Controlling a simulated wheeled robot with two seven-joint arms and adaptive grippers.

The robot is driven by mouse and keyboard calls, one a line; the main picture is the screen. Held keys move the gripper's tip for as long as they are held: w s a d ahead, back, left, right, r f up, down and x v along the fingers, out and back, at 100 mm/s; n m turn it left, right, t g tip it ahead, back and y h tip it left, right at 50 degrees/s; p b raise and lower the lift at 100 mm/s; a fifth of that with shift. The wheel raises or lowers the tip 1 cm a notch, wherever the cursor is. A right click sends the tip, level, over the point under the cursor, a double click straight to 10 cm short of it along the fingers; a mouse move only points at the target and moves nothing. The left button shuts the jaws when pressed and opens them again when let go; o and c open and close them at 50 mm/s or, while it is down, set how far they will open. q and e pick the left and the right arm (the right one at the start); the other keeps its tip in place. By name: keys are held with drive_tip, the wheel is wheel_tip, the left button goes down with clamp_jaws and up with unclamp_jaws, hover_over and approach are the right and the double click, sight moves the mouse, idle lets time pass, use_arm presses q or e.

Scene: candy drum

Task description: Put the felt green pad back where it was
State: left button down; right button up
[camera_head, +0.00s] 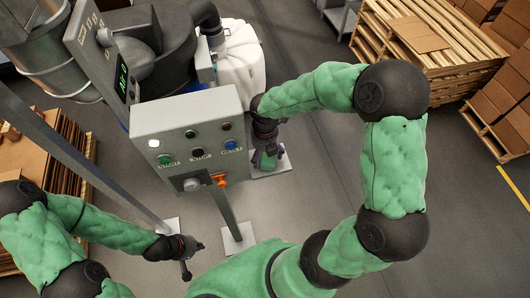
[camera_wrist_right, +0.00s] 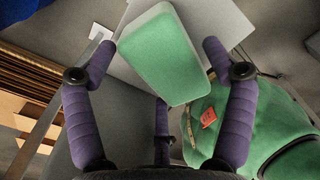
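The green felt pad (camera_wrist_right: 162,55) is a thick rounded block in the right wrist view. It lies between and beyond the spread purple fingers of my right gripper (camera_wrist_right: 158,50), with small gaps visible at both sides. I cannot tell what the pad rests on. My left gripper (camera_head: 192,260) is open and empty at the lower left, above the floor.
The grey control box (camera_head: 190,110) with buttons and an orange switch (camera_head: 219,180) stands on a post (camera_head: 227,215) between my grippers. Pallets (camera_head: 430,60) are at the upper right. Floor (camera_head: 330,190) is clear to the right.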

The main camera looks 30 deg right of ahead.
drive_tip(key=shift+r, duration=0.1)
wheel_tip(320, 180, up, 12)
drive_tip(key=p, duration=0.1)
idle(0.7)
idle(1.3)
